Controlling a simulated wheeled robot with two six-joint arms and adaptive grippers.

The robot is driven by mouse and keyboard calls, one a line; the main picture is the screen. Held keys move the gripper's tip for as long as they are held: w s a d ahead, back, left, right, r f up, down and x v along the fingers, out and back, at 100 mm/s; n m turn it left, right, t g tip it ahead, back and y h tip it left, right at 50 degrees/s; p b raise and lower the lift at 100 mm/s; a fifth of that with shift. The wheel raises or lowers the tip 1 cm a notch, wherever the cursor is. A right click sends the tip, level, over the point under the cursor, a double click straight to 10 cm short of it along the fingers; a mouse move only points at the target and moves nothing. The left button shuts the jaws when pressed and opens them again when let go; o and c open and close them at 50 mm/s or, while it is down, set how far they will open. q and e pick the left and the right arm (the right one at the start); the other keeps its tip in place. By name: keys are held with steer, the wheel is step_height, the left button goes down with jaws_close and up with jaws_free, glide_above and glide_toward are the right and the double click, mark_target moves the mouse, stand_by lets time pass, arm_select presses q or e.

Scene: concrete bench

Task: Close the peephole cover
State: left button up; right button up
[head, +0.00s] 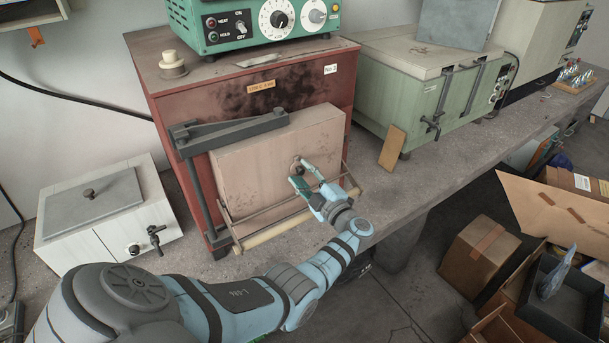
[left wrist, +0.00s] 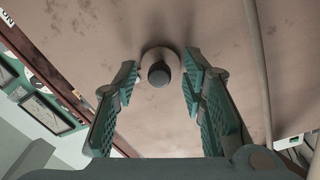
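The red kiln (head: 180,100) has a pale brick door block (head: 240,165) on its front. A small round peephole fitting (head: 297,168) sits on the block's face. In the left wrist view the fitting (left wrist: 159,56) is a light ring with a dark round centre; I cannot tell whether the centre is a knob or a hole. No separate cover can be made out. My left gripper (head: 304,176) is in front of the fitting. In the left wrist view its fingers (left wrist: 155,85) are apart on either side, with no visible contact. My right gripper is not in view.
A metal rod frame with a tan bar (head: 270,229) runs along the block's bottom. A grey hinged arm (head: 228,131) crosses its top left. A green controller (head: 250,25) and a cream stepped knob (head: 172,65) sit on the kiln. A white box (head: 105,215) stands left.

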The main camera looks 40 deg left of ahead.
arm_select(q)
steer(key=v, duration=1.2)
